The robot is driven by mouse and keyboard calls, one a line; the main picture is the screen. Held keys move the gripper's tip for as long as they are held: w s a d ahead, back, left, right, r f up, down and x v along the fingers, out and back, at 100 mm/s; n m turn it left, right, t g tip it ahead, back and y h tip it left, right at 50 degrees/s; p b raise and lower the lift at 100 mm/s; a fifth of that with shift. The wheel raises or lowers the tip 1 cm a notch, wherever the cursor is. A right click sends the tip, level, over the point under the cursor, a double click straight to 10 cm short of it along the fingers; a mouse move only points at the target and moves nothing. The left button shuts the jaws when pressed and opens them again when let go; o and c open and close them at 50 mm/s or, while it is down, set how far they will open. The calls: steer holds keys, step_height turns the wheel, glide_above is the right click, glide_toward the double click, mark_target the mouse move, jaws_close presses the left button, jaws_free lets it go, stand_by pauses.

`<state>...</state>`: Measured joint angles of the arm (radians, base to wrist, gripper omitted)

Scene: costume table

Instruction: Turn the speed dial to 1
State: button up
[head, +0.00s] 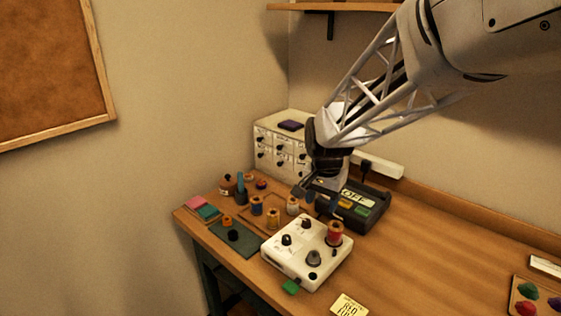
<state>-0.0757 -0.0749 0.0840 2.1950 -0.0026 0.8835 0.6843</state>
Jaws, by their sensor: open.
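A white control box (273,262) stands near the front of the table. It carries a dark knob (286,240) at the left, another dark knob (306,223) at the back, and a grey knob (314,258) at the front. I cannot tell which one is the speed dial, and markings and settings are too small to read. My gripper (316,196) points down behind the box, beside a black device, and is apart from the knobs. It is open, and nothing shows between its fingers, though they are small and partly dark.
The black device (372,219) shows "OFF" and coloured buttons. Several spools crowd the left, with a drawer cabinet (291,124) behind. A note card (349,305) lies in front.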

steer(key=m, duration=0.2)
glide_above(307, 220)
steer(key=shift+g, duration=0.3)
step_height(307, 220, down, 5)
steer(key=shift+f, duration=0.1)
steer(key=shift+f, duration=0.1)
steer(key=shift+f, duration=3.8)
steer(key=c, duration=0.9)
